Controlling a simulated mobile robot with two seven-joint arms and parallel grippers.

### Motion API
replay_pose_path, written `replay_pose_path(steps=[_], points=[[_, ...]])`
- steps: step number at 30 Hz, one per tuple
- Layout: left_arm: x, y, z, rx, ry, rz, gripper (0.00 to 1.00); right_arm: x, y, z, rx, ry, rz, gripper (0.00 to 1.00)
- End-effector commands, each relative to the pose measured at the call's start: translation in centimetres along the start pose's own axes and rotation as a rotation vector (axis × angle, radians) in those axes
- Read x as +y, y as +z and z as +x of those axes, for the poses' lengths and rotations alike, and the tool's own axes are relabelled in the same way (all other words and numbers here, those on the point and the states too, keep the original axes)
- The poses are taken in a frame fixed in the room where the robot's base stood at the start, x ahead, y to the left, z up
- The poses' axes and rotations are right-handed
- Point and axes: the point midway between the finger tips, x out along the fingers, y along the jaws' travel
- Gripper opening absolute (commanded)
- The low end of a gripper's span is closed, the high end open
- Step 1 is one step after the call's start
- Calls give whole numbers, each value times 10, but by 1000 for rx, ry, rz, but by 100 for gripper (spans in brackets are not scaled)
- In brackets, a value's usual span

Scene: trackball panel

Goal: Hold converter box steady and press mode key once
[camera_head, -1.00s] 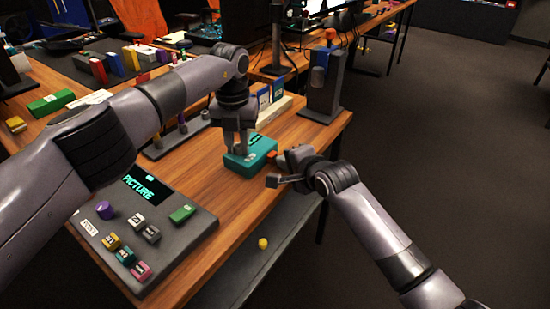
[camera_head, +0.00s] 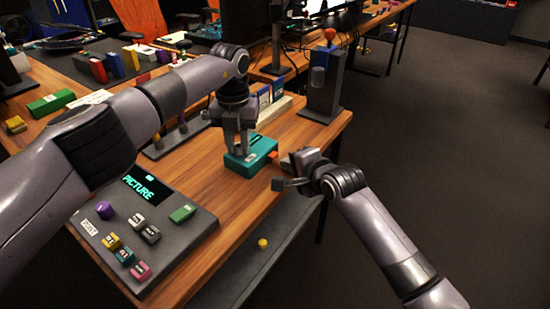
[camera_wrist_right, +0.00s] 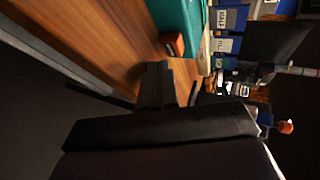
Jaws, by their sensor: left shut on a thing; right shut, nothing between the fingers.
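The converter box is a teal box (camera_head: 262,149) on the wooden table's right part in the head view. A small orange key (camera_head: 275,156) sticks out of its right side. My left gripper (camera_head: 238,149) comes down from above and is shut on the box. My right gripper (camera_head: 288,163) is shut and empty, just right of the orange key, with a small gap visible. In the right wrist view the teal box (camera_wrist_right: 182,16) and orange key (camera_wrist_right: 173,45) lie beyond my right gripper's fingers (camera_wrist_right: 155,84), apart from them.
A grey panel (camera_head: 190,230) with a PICTURE display and several coloured keys stands at front left. A dark stand (camera_head: 323,95) is behind the box. A lower grey shelf with a yellow knob (camera_head: 263,244) lies below the table edge. Open floor is at right.

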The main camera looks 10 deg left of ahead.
Motion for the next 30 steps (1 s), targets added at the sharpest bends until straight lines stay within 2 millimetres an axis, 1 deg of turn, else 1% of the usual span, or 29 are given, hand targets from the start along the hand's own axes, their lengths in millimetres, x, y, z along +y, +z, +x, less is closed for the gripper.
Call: replay_pose_path(steps=[11,24,30], points=[[1,0,0,-1,1,-1,0,2,-2,-3,1,0,0,0],[1,0,0,-1,1,-1,0,20,-20,-36,1,0,2,0],[1,0,0,-1,1,-1,0,22,-23,-41,1,0,-1,0]])
